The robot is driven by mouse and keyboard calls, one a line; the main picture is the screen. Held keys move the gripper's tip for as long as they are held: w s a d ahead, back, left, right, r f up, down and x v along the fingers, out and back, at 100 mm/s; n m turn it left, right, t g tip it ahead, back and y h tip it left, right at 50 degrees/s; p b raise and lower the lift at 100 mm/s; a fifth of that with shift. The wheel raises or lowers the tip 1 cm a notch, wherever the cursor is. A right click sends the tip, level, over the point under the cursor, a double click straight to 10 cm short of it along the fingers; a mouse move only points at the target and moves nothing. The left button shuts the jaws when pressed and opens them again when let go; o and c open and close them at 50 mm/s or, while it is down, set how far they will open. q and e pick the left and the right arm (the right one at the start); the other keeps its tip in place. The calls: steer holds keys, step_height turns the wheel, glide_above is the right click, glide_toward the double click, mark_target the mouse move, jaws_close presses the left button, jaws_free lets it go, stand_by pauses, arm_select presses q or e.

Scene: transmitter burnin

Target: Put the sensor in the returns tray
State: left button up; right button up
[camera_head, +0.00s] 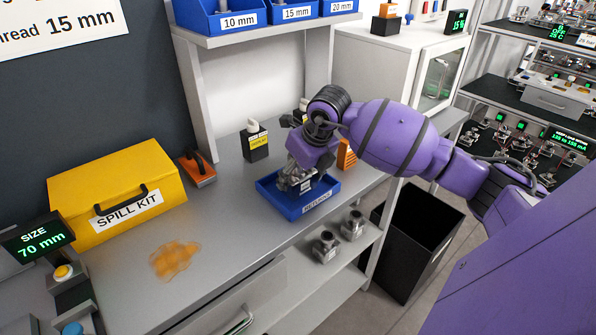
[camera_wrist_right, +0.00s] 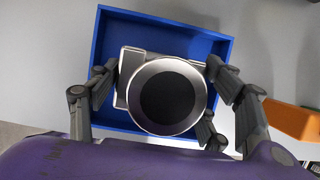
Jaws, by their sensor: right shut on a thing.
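The sensor (camera_wrist_right: 166,95) is a silvery metal body with a round, dark-faced end. My right gripper (camera_wrist_right: 160,100) is shut on it, with fingers on both sides. In the head view my right gripper (camera_head: 294,180) is over the blue returns tray (camera_head: 318,203), and the arm hides part of the tray. The tray also shows around the sensor in the right wrist view (camera_wrist_right: 112,28). I cannot tell whether the sensor touches the tray floor. My left gripper is not in view.
A yellow spill kit (camera_head: 118,195) and an orange spill (camera_head: 175,260) are on the left of the bench. Two metal parts (camera_head: 338,236) sit on the lower shelf. A black bin (camera_head: 415,240) is on the floor.

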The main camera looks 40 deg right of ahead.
steer(key=o, duration=2.1)
steer(key=shift+f, duration=0.1)
steer(key=shift+c, duration=0.2)
steer(key=v, duration=1.2)
